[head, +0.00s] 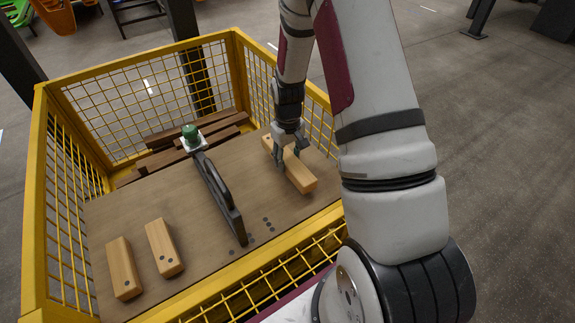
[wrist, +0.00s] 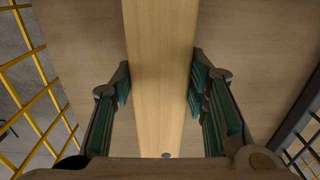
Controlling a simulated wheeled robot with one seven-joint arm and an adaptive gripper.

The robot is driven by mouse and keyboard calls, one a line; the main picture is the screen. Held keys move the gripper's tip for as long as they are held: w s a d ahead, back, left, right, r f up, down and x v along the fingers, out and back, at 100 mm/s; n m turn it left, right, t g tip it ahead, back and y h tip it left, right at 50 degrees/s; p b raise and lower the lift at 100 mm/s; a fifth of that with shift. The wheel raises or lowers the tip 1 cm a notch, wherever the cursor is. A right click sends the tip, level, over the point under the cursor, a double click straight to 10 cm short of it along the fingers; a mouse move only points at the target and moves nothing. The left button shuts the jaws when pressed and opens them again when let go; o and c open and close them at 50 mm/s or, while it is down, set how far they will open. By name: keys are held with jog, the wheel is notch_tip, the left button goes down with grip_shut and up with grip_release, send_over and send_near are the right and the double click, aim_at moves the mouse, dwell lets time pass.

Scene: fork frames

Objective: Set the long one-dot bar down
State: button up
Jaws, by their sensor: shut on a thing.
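The long one-dot bar (head: 299,172) is pale wood and lies between the fingers of my gripper (head: 291,155), over the right part of the brown board (head: 205,235). In the wrist view the bar (wrist: 160,60) runs lengthwise between the green finger pads (wrist: 160,85), and one dark dot shows near its lower end. My gripper is shut on the bar. The bar looks level and close to the board; I cannot tell whether it touches. Part of it is hidden behind my fingers.
Two shorter pale blocks (head: 123,268) (head: 164,247) lie at the board's left. A dark handled tool with a green knob (head: 190,132) lies mid-board. Dark dots mark the board near the front. Dark planks (head: 180,155) lie behind. A yellow mesh cage (head: 140,66) surrounds everything.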

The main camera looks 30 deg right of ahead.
jog(key=shift+f+b, duration=0.35)
jog(key=shift+f, duration=0.8)
jog(key=shift+f, duration=0.15)
jog(key=o, duration=1.3)
